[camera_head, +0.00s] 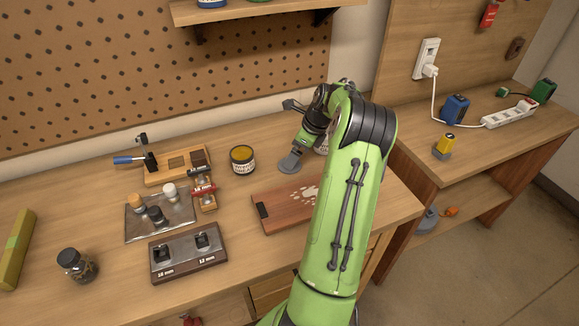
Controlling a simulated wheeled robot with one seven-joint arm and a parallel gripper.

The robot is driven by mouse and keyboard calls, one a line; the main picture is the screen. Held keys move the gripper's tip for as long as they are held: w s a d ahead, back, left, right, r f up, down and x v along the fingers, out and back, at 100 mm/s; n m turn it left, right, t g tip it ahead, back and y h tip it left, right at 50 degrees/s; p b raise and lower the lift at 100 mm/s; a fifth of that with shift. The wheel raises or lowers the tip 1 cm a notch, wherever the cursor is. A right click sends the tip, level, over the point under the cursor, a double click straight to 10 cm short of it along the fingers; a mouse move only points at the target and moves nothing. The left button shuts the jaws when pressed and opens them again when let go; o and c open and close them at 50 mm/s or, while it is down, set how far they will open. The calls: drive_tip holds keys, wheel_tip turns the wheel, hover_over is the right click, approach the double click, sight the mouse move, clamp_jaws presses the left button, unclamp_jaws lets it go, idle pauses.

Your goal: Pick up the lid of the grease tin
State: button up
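An open dark tin with a pale label and yellow contents (242,160) stands upright on the workbench, left of my gripper; it looks like the grease tin. A flat grey disc (289,165), which looks like the lid, is just right of this tin, by the back edge of the wooden board. My gripper (297,152) points down directly over the disc, at or very near its top. The fingers are too small and dark to tell whether they are open or shut, or whether they touch the disc.
A pale can (322,146) is partly hidden behind my arm. A reddish wooden board (285,208) lies in front of the disc. A metal plate (178,226) with small pieces, a dark two-slot block (187,253) and a jar (76,265) are to the left.

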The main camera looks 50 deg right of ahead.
drive_tip(key=b+x, duration=0.1)
drive_tip(key=x, duration=0.3)
drive_tip(key=shift+f, duration=0.35)
drive_tip(key=shift+r, duration=0.1)
drive_tip(key=c, duration=1)
